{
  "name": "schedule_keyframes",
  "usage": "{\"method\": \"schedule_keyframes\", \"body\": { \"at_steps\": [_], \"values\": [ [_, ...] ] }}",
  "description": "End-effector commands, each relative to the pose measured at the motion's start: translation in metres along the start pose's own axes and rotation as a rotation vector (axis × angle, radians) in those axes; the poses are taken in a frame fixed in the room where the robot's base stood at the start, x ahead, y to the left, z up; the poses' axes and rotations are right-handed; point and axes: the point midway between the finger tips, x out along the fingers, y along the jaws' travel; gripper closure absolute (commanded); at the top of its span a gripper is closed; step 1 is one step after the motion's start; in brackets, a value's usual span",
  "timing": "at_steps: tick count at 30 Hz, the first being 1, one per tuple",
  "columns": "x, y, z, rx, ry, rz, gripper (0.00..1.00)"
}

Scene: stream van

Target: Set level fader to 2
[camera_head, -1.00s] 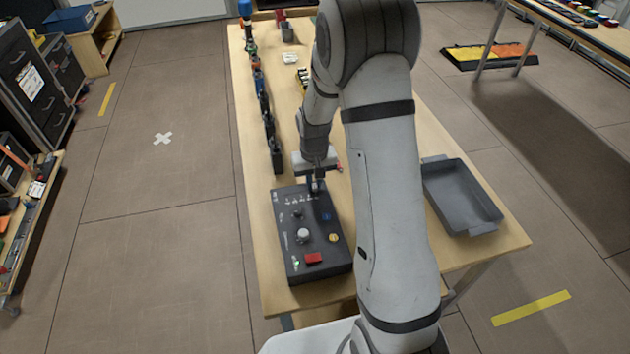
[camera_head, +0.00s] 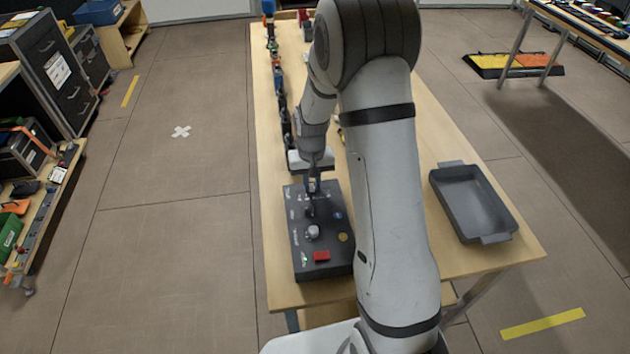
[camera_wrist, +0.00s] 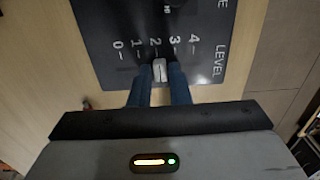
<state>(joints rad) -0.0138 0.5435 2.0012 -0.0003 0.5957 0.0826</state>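The dark control panel (camera_head: 296,236) lies on the wooden table. In the wrist view, its LEVEL scale (camera_wrist: 194,41) runs from 0 to 4. The pale fader cap (camera_wrist: 159,71) sits in line with the 2 mark, as far as I can see. My gripper (camera_wrist: 159,76) has its two blue-grey fingers on either side of the cap, seemingly touching it. In the head view my gripper (camera_head: 313,187) points down at the panel's far edge.
The panel also carries a light knob (camera_head: 312,232), a red button (camera_head: 321,256), a yellow button (camera_head: 343,237) and a blue button (camera_head: 337,216). A grey tray (camera_head: 437,207) stands at the table's right. A row of small items (camera_head: 279,80) lines the left edge.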

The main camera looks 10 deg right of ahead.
Motion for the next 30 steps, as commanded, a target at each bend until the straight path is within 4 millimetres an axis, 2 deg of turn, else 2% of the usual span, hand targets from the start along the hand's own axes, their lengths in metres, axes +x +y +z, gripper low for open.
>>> {"method": "schedule_keyframes", "body": {
  "at_steps": [1,6,14,17,24,30],
  "values": [
    [0.000,0.001,0.000,0.002,0.000,0.000,0.79],
    [0.000,0.002,0.000,0.005,-0.001,0.000,0.65],
    [-0.001,0.003,0.000,0.006,0.000,0.000,0.65],
    [-0.010,0.003,-0.001,0.006,0.002,0.000,0.65],
    [-0.051,0.002,-0.001,0.005,0.004,0.000,0.65],
    [-0.074,0.003,-0.001,0.006,0.002,0.000,0.65]
  ]
}}
